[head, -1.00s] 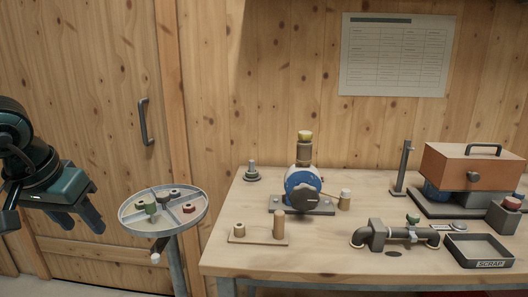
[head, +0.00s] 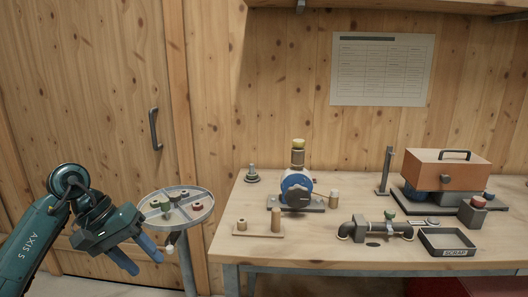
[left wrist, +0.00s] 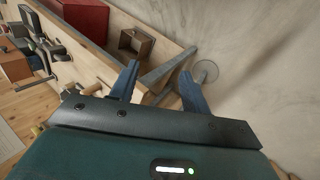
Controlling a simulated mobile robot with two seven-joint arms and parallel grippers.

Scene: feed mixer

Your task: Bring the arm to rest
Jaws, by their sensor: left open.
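My left gripper (head: 141,262) is at the lower left of the head view, in front of and a little below the round tray stand. Its two blue fingers are apart, with nothing between them. In the left wrist view the open fingers (left wrist: 163,88) also show, spread and empty, with the workbench beyond them. My left arm comes in from the lower left edge. My right gripper is not in view.
The round grey tray (head: 190,222) on its post holds several small parts. The workbench (head: 330,240) carries a blue pump (head: 297,188), a pipe assembly (head: 372,229), an orange box (head: 446,172) and a scrap tray (head: 446,250). Open wall space lies behind the left arm.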

